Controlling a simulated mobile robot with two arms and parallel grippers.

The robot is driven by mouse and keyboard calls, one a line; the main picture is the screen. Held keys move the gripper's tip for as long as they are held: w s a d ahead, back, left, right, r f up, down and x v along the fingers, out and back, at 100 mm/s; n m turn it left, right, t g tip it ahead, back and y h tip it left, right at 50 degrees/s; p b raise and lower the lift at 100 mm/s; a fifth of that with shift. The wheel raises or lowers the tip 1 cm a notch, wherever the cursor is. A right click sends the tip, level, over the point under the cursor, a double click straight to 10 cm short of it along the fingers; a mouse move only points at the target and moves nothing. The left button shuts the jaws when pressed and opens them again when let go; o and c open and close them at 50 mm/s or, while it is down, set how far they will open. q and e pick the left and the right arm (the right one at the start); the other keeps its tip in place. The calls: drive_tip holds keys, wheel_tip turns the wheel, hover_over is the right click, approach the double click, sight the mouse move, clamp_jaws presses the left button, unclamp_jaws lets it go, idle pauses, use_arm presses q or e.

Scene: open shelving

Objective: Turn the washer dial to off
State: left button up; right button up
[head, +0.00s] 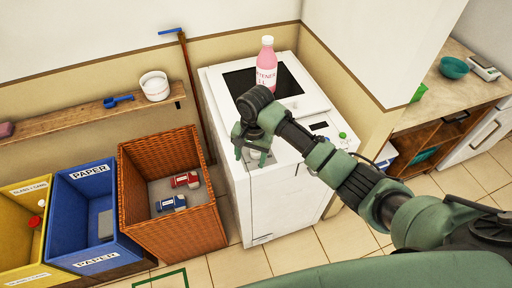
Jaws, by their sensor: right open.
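The white washer (283,190) stands against the wall in the middle of the head view, with a dark lid window (246,83) on top. A small dark display (318,126) is on its front control strip. My right gripper (251,156) points down over the left end of that strip, fingers open. A pale round shape shows between and behind the fingers; I cannot tell for sure that it is the dial, nor whether the fingers touch it. The arm hides part of the strip. My left gripper is not in view.
A small green item (343,135) is at the strip's right end. A wicker basket (215,228) with toy cars, a blue paper bin (75,222) and a yellow bin (12,195) stand left. A wooden counter (440,98) is right.

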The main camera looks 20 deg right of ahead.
sight(256, 152)
drive_tip(key=w+d+r+m, duration=0.2)
drive_tip(key=w+r, duration=0.1)
drive_tip(key=w+d+r+m, duration=0.1)
drive_tip(key=w, duration=0.1)
drive_tip(key=shift+d+r+h, duration=0.2)
drive_tip(key=shift+d+h, duration=0.05)
drive_tip(key=shift+h, duration=0.15)
wheel_tip(256, 152, down, 8)
drive_tip(key=shift+r+p, duration=0.25)
drive_tip(key=shift+p, duration=0.4)
clamp_jaws()
